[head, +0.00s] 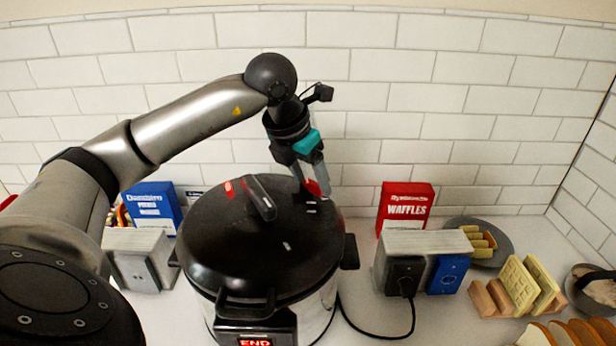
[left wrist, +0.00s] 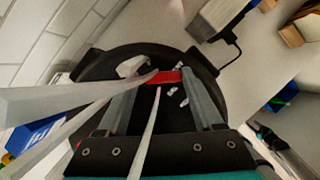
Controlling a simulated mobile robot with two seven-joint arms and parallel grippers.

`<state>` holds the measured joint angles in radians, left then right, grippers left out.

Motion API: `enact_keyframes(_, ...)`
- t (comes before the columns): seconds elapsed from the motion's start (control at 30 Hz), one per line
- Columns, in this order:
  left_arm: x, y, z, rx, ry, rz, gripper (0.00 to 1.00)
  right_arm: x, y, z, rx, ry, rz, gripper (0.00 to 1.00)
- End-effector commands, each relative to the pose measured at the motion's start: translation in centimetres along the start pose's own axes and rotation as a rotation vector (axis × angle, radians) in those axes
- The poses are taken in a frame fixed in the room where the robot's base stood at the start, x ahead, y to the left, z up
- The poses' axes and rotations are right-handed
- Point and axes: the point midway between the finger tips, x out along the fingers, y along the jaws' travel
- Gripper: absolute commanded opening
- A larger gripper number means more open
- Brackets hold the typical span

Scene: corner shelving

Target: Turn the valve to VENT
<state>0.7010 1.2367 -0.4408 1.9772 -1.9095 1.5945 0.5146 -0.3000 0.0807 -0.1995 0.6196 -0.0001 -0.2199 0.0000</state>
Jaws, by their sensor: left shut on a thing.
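A black-lidded pressure cooker (head: 240,245) stands in the middle of the counter, with a lid handle (head: 260,197) on top and a lit red display reading END (head: 255,342). The red valve (head: 313,188) is at the lid's back right. My left gripper (head: 312,186) reaches down to it from above and is shut on it. In the left wrist view the red valve (left wrist: 168,76) lies between my two fingertips (left wrist: 165,78), with small white marks on the lid beside it. I cannot read these marks.
Pale streaks (left wrist: 50,100) cross the left wrist view. An outlet block (head: 425,245) with a plugged-in black cord stands to the right. A blue box (head: 152,205) stands left.

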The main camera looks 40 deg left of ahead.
Motion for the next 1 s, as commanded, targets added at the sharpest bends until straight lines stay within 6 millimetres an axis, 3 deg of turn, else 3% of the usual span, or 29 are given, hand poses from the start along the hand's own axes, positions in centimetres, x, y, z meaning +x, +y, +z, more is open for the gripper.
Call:
enact_keyframes(0.03, 0.25, -0.67, -0.22, -0.002, 0.008, -0.014, 0.12, 0.0, -0.02, 0.0, 0.0, 0.0, 0.0, 0.5)
enact_keyframes(0.57, 0.3, -0.7, -0.13, -0.023, 0.006, -0.008, 0.12, -0.01, -0.05, -0.01, 0.0, 0.0, -0.001, 0.5)
enact_keyframes(0.6, 0.3, -0.68, -0.12, -0.023, 0.006, -0.008, 0.72, -0.01, -0.07, -0.01, 0.0, 0.0, -0.001, 0.5)
enact_keyframes(0.73, 0.26, -0.59, -0.1, -0.023, 0.005, -0.006, 0.87, -0.01, -0.15, -0.03, 0.001, 0.0, -0.002, 0.5)
enact_keyframes(1.0, 0.14, -0.35, -0.01, -0.025, 0.002, 0.0, 0.88, -0.02, -0.15, -0.03, 0.0, 0.0, -0.002, 0.5)
